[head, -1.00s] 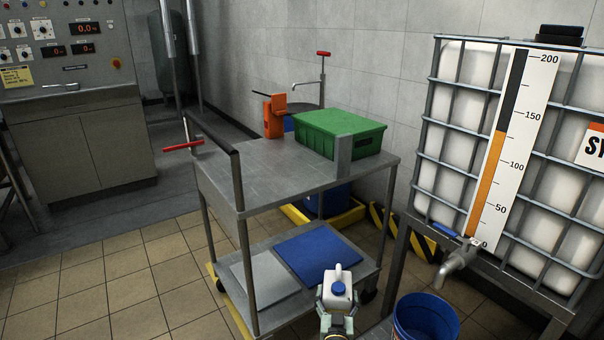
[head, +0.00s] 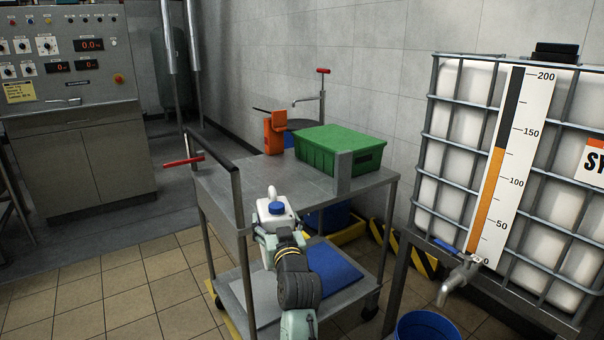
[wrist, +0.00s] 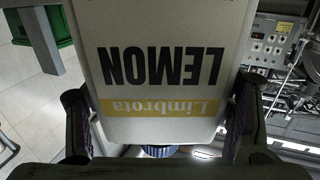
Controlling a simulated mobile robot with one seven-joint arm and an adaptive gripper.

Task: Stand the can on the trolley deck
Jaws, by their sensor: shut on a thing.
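The can (head: 276,216) is a white jerrycan with a blue cap and a handle. My gripper (head: 272,238) is shut on it, and the can looks upright. In the wrist view the can (wrist: 160,30) fills the middle between the two fingers, with "LEMON" and "Limbrota" upside down on its label. The trolley deck (head: 233,181) is the grey top shelf of the trolley. In the head view the can overlaps the deck's near edge; I cannot tell whether it touches it.
A green crate (head: 330,155) with a grey upright plate (head: 343,178) beside it takes the deck's right side. The push handle (head: 225,150) rises at the left. A blue mat (head: 335,268) lies on the lower shelf. A caged tank with a tap (head: 459,280) and a blue bucket (head: 427,328) are at right.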

